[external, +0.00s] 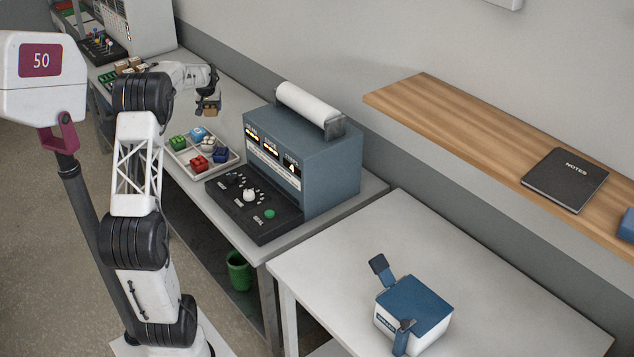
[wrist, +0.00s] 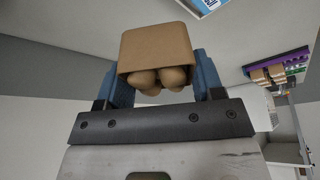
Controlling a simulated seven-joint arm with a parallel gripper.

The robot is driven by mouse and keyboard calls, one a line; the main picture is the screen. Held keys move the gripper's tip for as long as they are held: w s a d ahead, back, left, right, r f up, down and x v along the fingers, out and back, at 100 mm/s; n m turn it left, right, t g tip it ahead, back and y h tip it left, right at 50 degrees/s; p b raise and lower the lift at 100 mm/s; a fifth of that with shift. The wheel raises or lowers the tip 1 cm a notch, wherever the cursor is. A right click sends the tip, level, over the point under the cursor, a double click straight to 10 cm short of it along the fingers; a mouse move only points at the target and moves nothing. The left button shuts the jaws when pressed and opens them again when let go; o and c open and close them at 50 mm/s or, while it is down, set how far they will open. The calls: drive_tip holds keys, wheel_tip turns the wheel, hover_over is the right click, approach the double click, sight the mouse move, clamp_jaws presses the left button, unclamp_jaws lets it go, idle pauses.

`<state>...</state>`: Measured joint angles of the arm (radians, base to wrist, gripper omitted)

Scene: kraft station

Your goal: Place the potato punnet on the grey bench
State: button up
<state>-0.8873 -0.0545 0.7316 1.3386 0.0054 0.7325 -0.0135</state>
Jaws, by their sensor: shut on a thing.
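The potato punnet is a small brown carton (wrist: 156,45) with several tan potatoes (wrist: 160,77) showing at its open side. My gripper (wrist: 157,72) is shut on it, with one blue finger on either side. In the external view, my gripper (external: 208,101) holds the punnet (external: 211,111) in the air above the far bench, beyond the tray. Two light grey bench tops show: the far one (external: 237,121), with the tray and a machine on it, and the near one (external: 345,255). I cannot tell which is the grey bench meant.
A tray (external: 181,161) of small coloured punnets stands beside the blue-grey machine (external: 338,172) with its black control panel (external: 254,207). A blue-and-white box (external: 416,300) sits on the near bench, whose left part is clear. A wooden shelf (external: 450,110) holds a black notebook (external: 565,180).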

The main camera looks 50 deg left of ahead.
drive_tip(key=s+a+f+n+g, duration=0.1)
drive_tip(key=s+a+f+n, duration=0.2)
drive_tip(key=s+f, duration=0.7)
drive_tip(key=shift+s+f+y, duration=0.25)
drive_tip(key=shift+s+y, duration=0.05)
drive_tip(key=shift+s, duration=0.65)
drive_tip(key=shift+f, duration=0.15)
drive_tip(key=shift+f, duration=3.2)
drive_tip(key=shift+f, duration=0.3)
drive_tip(key=o, duration=1.1)
drive_tip(key=shift+o, duration=0.2)
drive_tip(key=v, duration=0.7)
drive_tip(key=shift+d+r, duration=0.2)
drive_tip(key=shift+r, duration=0.15)
